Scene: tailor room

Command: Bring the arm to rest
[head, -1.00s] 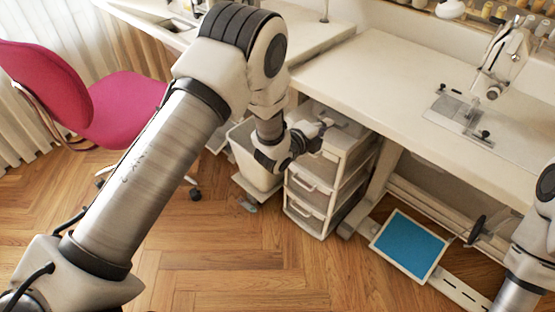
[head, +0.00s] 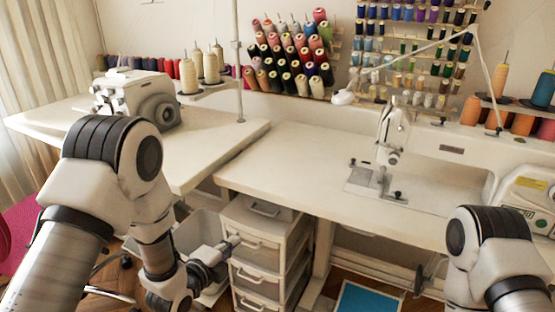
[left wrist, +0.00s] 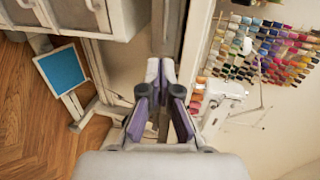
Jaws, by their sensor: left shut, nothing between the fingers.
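My left arm (head: 125,190) reaches in from the left in the head view. Its gripper (head: 230,243) is in front of the white drawer unit, close to the upper drawers; I cannot tell whether it touches them. In the left wrist view the gripper (left wrist: 166,68) is shut with nothing between its fingers. My right arm (head: 490,245) shows at the lower right of the head view, but its gripper is out of view.
A drawer unit (head: 258,212) stands below the sewing table (head: 290,165). A sewing machine (head: 390,135) is on that table, and a serger (head: 140,98) on the left table. A bin (head: 195,232) stands beside the drawers. A blue pedal (head: 366,300) is on the floor.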

